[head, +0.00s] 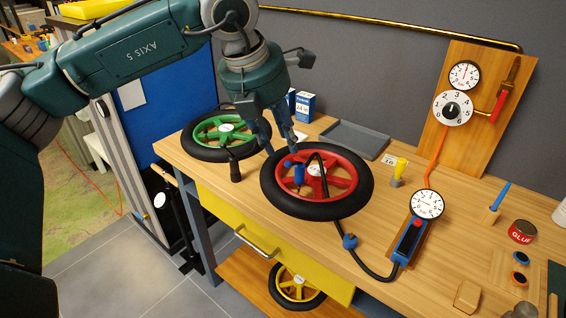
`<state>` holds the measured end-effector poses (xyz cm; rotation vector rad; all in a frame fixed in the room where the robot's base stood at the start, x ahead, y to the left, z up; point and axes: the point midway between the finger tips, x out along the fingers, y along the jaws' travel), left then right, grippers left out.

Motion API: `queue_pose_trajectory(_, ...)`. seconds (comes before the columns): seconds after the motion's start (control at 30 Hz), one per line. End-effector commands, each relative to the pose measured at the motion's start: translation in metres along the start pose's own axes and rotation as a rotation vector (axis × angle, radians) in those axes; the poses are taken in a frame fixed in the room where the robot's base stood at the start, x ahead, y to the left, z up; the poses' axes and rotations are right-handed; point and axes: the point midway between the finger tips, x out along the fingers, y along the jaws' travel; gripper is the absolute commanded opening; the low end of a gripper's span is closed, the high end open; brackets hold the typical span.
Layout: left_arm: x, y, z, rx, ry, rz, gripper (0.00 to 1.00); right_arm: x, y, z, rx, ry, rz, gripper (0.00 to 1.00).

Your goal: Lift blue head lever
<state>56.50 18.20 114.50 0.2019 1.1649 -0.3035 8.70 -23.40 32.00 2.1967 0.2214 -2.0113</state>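A small blue pump head (299,173) stands on the red-rimmed wheel (343,186), which lies flat on the workbench. A black hose loops up to the head; its lever is too small to make out. My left gripper (282,150) points down just above and to the left of the blue head, over the wheel's far left edge. Its fingers are apart, with nothing visible between them. I cannot tell whether a fingertip touches the head. My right gripper is not in view.
A green wheel (205,132) lies to the left, with a black handle (235,170) nearby. A grey tray (354,139) is behind. A blue hose fitting (349,241), an inline gauge (427,204), and a yellow-topped piece (399,170) are to the right. A gauge board (480,125) stands behind.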

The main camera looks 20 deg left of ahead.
Motion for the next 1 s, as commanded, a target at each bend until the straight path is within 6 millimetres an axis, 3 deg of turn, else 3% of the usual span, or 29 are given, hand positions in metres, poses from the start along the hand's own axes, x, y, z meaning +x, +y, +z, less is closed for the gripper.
queue_pose_trajectory(0.13,0.029,0.001,-0.001,-0.001,0.005,0.001,0.31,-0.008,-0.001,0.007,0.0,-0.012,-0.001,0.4)
queue_pose_trajectory(0.4,0.069,0.001,0.0,-0.002,0.003,0.001,0.31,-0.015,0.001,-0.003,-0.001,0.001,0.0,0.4)
queue_pose_trajectory(0.8,0.08,0.001,0.0,-0.002,0.001,0.001,0.31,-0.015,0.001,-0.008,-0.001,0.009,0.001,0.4)
queue_pose_trajectory(0.83,0.08,0.001,0.0,-0.002,0.001,0.001,0.29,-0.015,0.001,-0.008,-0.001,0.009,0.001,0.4)
queue_pose_trajectory(0.97,0.08,0.001,0.0,-0.002,0.001,0.001,0.03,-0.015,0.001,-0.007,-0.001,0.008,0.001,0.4)
queue_pose_trajectory(1.0,0.08,0.001,0.0,-0.002,0.001,0.0,0.0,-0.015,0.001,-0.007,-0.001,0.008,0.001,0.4)
